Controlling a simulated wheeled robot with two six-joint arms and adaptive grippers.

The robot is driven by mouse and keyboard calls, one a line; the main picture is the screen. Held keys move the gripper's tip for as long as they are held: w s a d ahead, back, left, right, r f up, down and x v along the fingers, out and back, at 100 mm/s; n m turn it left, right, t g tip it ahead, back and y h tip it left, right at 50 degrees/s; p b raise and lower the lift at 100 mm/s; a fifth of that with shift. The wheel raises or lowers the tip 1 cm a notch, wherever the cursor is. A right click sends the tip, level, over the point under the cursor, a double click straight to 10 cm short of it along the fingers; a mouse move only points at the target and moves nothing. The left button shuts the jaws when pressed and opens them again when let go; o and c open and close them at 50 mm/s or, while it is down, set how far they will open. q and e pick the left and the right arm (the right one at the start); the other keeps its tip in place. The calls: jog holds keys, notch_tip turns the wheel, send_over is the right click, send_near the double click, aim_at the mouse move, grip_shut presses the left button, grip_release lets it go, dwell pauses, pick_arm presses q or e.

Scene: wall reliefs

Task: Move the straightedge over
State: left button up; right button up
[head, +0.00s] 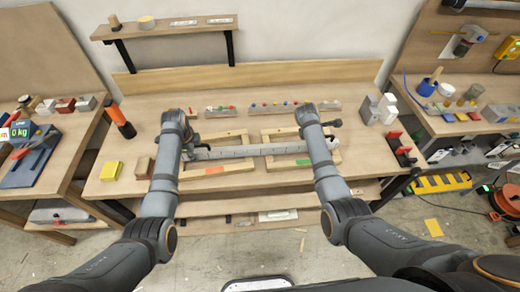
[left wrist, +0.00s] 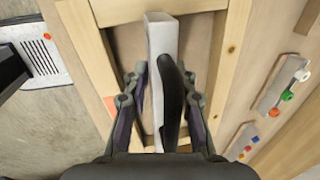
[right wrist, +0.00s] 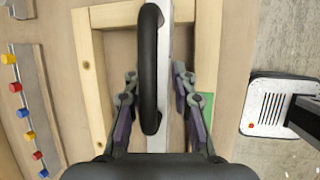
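The straightedge (head: 238,151) is a long pale metal bar lying across two wooden frames on the workbench. In the left wrist view the bar (left wrist: 160,32) has a black handle (left wrist: 173,100), and my left gripper (left wrist: 160,82) has its fingers apart on either side, with gaps visible. In the right wrist view the bar (right wrist: 167,125) and another black handle (right wrist: 149,70) lie between the spread fingers of my right gripper (right wrist: 157,80). In the head view my arms partly hide both ends of the bar.
The left frame (head: 202,170) bears an orange mark and the right frame (head: 290,162) a green mark. A yellow block (head: 111,171) and an orange-black tool (head: 120,120) are at left. Racks with coloured knobs (head: 268,109) stand behind. Red-black pieces (head: 402,152) are at right.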

pick_arm(q)
grip_shut()
pick_arm(e)
grip_shut()
pick_arm(q)
jog(key=shift+r, duration=0.2)
pick_arm(e)
jog(key=shift+r, duration=0.25)
